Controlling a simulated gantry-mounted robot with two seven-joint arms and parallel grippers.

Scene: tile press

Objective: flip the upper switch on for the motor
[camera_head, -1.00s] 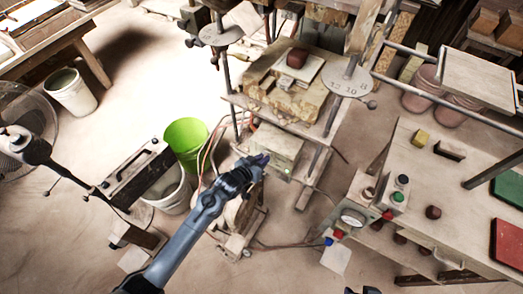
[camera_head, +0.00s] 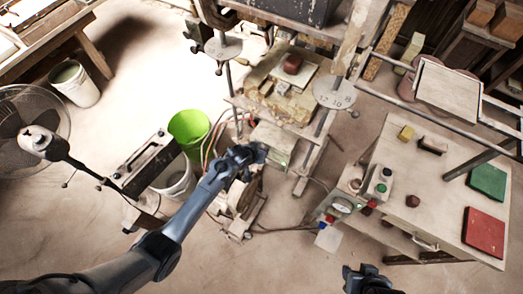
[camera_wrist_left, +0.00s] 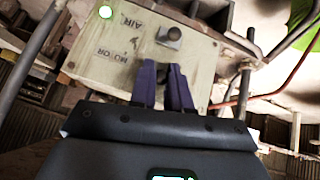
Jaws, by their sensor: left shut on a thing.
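The pale switch box (camera_head: 272,137) stands under the press, and its face (camera_wrist_left: 127,73) fills the upper part of the left wrist view, turned upside down. It carries the labels AIR and MOTOR (camera_wrist_left: 108,54). A knob-like switch (camera_wrist_left: 172,36) lines up with AIR, and a green light (camera_wrist_left: 105,12) glows beside that label. My left gripper (camera_head: 252,155) is at the box, its dark fingers (camera_wrist_left: 169,70) beside the MOTOR label. They are shut on the motor switch, which they mostly hide. My right gripper (camera_head: 366,280) is at the bottom edge; its jaws are unclear.
A green bucket (camera_head: 188,128) and a white bucket (camera_head: 176,184) stand left of the box. A hose (camera_wrist_left: 299,66) runs beside the box. A table (camera_head: 420,170) with a small button panel (camera_head: 380,183) stands at right.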

